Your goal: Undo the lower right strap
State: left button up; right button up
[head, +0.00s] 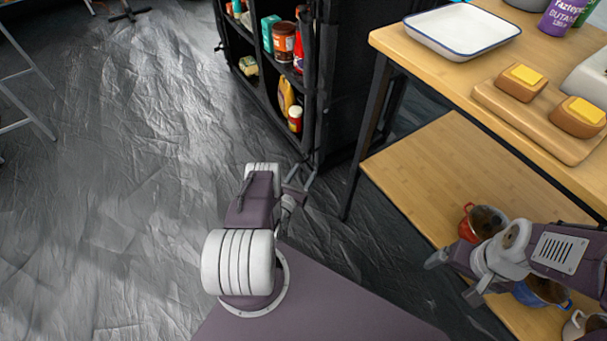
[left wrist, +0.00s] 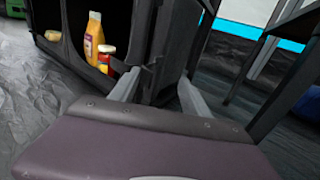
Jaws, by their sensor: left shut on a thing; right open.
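A black fabric cabinet (head: 345,80) stands at the top middle, with its rolled dark flap (head: 311,90) hanging along the front right edge. The lower right strap (left wrist: 151,67) is a small dark band low on this roll, partly hidden by my fingers. My left gripper (head: 299,181) is at the foot of the roll, shut on the strap, with a finger on each side in the left wrist view (left wrist: 158,88). The exact contact is hard to make out. My right gripper (head: 455,279) is open and empty beside the table's lower shelf.
The wooden table (head: 440,65) on the right bears a white tray (head: 462,33) and a board with bread and butter. Its lower shelf (head: 440,170) holds a red pot (head: 468,222) and a blue pot (head: 543,292). Bottles stand in the cabinet.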

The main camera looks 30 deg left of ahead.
pick_arm(q)
jog(key=shift+w+d+r+m+h, duration=0.25)
jog(key=shift+w+d+m+h, duration=0.05)
jog(key=shift+w+d, duration=0.1)
jog(key=s+p, duration=0.4)
jog(key=s, duration=0.5)
jog(key=shift+s+f, duration=0.25)
jog(key=shift+s, duration=0.15)
